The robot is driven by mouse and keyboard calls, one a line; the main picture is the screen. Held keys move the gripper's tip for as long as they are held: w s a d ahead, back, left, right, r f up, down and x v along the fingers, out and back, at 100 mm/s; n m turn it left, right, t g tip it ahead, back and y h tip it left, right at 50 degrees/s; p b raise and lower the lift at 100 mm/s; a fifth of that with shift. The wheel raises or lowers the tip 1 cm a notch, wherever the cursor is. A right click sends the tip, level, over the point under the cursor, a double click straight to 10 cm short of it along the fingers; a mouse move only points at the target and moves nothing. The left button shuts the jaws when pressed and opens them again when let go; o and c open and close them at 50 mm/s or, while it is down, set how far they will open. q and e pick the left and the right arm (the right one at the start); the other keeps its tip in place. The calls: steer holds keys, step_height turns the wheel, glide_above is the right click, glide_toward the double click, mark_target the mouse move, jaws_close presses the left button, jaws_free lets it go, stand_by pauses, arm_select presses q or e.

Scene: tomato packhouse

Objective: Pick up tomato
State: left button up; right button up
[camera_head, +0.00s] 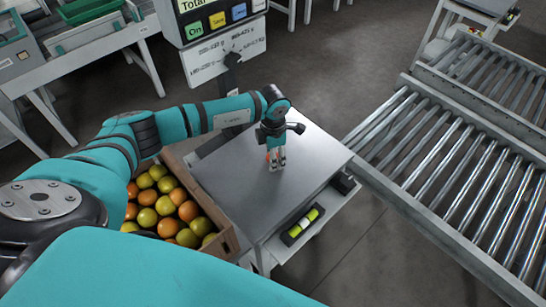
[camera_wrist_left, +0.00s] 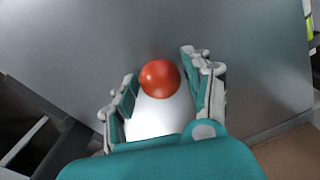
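A red tomato (camera_wrist_left: 160,78) lies on the grey metal top of the weighing table (camera_head: 310,165). In the wrist view it sits between the tips of my left gripper (camera_wrist_left: 157,85), with visible gaps on both sides. My left gripper (camera_head: 277,163) is open and points down over the table top. In the head view the gripper hides most of the tomato, and only a bit of red (camera_head: 268,155) shows beside the fingers. My right gripper is not in view.
A wooden crate (camera_head: 229,243) of orange and yellow-green tomatoes stands left of the table. A display (camera_head: 205,18) on a post rises behind it. A roller conveyor (camera_head: 450,180) runs along the right. A lower shelf holds a yellow-and-black object (camera_head: 302,226).

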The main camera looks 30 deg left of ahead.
arm_select(q)
steer(key=c, duration=0.5)
steer(key=shift+o, duration=0.2)
steer(key=shift+r, duration=0.1)
